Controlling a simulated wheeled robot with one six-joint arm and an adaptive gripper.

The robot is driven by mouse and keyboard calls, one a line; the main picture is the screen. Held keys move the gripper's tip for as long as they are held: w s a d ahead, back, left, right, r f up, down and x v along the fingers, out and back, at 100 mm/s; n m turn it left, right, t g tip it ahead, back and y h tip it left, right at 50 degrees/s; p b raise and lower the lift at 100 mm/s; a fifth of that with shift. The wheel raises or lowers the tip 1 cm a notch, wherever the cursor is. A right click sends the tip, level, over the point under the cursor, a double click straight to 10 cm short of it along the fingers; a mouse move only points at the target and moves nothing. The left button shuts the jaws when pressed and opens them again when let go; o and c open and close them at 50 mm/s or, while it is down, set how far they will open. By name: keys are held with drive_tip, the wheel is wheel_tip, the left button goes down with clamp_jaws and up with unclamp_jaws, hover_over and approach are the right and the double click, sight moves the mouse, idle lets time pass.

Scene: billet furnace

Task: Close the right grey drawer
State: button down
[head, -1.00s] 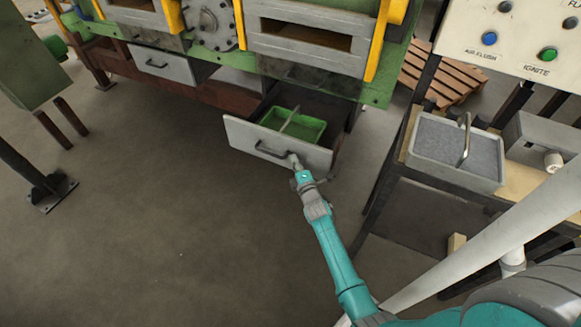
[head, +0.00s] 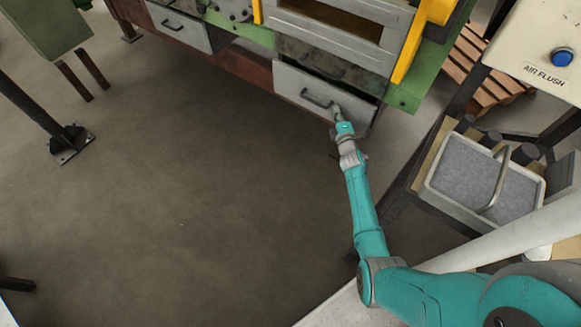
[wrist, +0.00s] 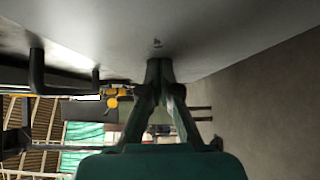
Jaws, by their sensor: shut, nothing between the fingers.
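In the wrist view, the pale drawer front (wrist: 230,30) fills the top, the handle (wrist: 38,72) is at left, and my closed fingertips (wrist: 159,66) meet or nearly meet the surface. The drawer's inside is hidden.
Another grey drawer (head: 180,28) with a dark handle is to the left. At right, a bench bears a grey-filled tray (head: 470,180) with a metal handle, beside a control panel (head: 545,45). A wooden pallet (head: 485,75) lies behind.

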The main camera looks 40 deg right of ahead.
drive_tip(key=shift+w+d, duration=0.2)
drive_tip(key=shift+d, duration=0.45)
drive_tip(key=shift+w+d, duration=0.2)
drive_tip(key=shift+d, duration=0.4)
drive_tip(key=shift+d+r, duration=0.1)
drive_tip(key=shift+d, duration=0.05)
drive_tip(key=shift+d+r, duration=0.15)
approach(342, 108)
drive_tip(key=a, duration=0.4)
drive_tip(key=shift+s+a+f, duration=0.2)
drive_tip(key=shift+s, duration=0.15)
